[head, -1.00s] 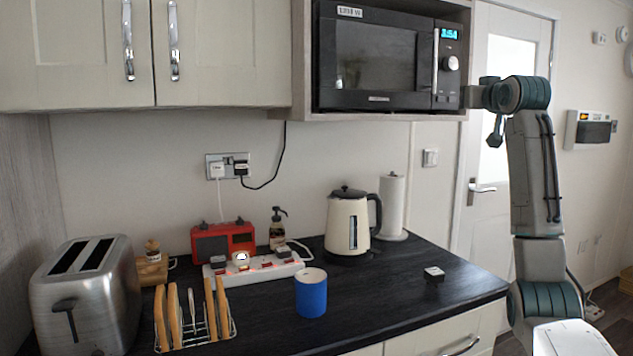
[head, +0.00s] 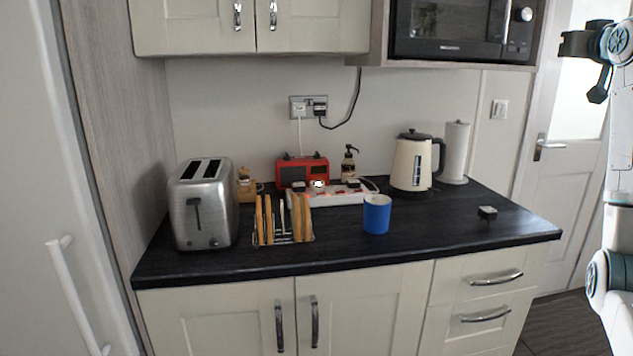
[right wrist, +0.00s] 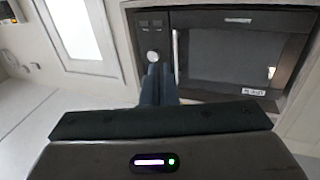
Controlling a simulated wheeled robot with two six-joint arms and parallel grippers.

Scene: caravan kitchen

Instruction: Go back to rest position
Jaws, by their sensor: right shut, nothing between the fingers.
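My right gripper (head: 577,44) is raised at the upper right of the head view, to the right of the microwave (head: 460,30) and apart from it in that picture. In the right wrist view its fingers (right wrist: 158,84) are together and hold nothing. Behind them in that view is the microwave (right wrist: 240,58) with its round knob, its picture turned upside down. The microwave door is shut. My left gripper is not in the head view.
The black counter (head: 330,255) bears a toaster (head: 203,205), a toast rack (head: 283,222), a blue mug (head: 376,214), a power strip (head: 330,197), a red radio (head: 302,171) and a kettle (head: 412,163). A door (head: 560,180) stands at right.

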